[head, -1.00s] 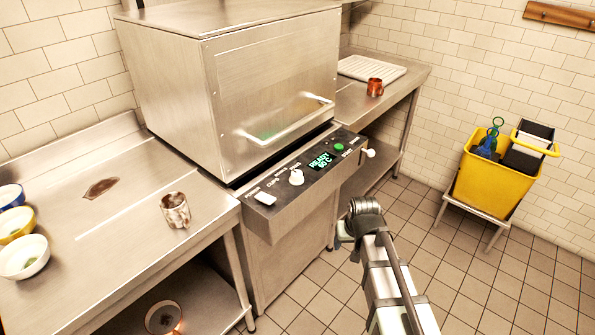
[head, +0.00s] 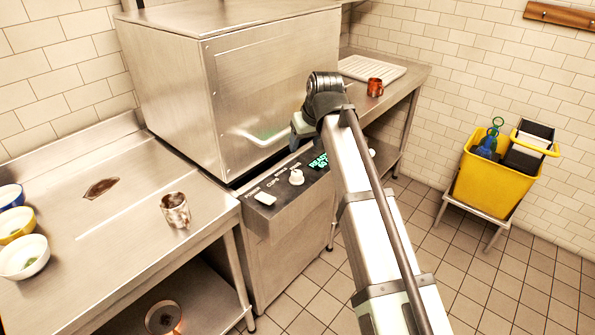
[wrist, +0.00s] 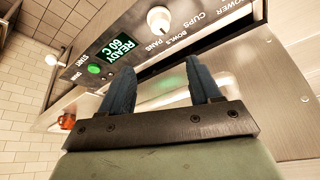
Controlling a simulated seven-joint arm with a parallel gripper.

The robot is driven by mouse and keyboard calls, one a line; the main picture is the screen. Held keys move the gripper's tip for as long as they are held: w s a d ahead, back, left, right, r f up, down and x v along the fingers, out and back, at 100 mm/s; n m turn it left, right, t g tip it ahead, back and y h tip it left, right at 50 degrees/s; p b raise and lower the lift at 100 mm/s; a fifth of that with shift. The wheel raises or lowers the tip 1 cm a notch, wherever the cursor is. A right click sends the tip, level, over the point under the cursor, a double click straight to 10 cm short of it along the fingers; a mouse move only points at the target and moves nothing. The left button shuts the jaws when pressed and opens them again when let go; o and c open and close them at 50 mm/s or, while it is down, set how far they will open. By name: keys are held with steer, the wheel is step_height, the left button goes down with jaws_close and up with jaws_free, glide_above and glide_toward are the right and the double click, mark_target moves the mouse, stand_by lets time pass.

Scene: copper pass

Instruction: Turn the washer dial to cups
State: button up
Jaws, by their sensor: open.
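The washer dial (head: 297,177) is a white knob on the dark sloping control panel (head: 268,222) of the steel dishwasher. It also shows at the top of the wrist view (wrist: 160,19), near the labels CUPS, BOWLS and PANS. I cannot tell for sure which label its pointer faces. The lit display (wrist: 113,53) reads READY 60 C. My gripper (wrist: 160,68) is open, with two blue fingers apart and nothing between them. It is off the dial, near the panel and the washer front.
The washer door (head: 275,85) is down, with a bar handle (head: 262,139) sticking out close to my gripper. A white power switch (head: 265,199) and a green start button (wrist: 94,69) share the panel. A metal cup (head: 175,210) stands on the left counter.

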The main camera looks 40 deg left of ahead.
mark_target(297, 173)
steer(key=shift+n, duration=0.4)
steer(key=x, duration=0.9)
steer(key=s+d+x, duration=0.1)
steer(key=x, duration=0.4)
steer(key=shift+f, duration=0.2)
steer(key=c, duration=1)
